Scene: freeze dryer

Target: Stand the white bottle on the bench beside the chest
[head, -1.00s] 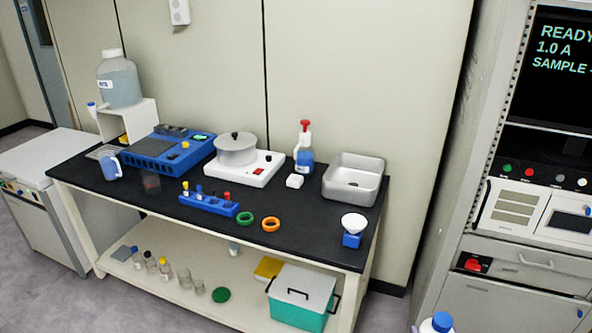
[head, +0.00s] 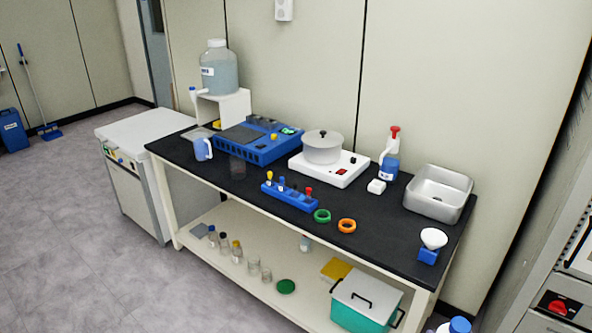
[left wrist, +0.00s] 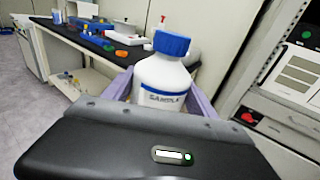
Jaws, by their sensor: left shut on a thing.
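The white bottle (left wrist: 163,78) has a blue cap and a label reading "SAMPLE". My left gripper (left wrist: 162,90) is shut on it, with purple fingers on both sides, and it looks upright in the left wrist view. In the head view only its top (head: 458,326) shows at the bottom right edge, in front of the bench. The black-topped bench (head: 385,230) stands ahead. A white, chest-like unit (head: 150,130) stands at the bench's left end. A teal box with a pale lid (head: 365,312) sits on the lower shelf. My right gripper is out of view.
The bench top carries a blue device (head: 262,145), a white hotplate with a pot (head: 325,165), a blue tube rack (head: 290,198), a wash bottle (head: 390,155), a metal basin (head: 440,205) and a funnel (head: 432,240). Its front right part is mostly clear. A tall machine (head: 560,285) stands right.

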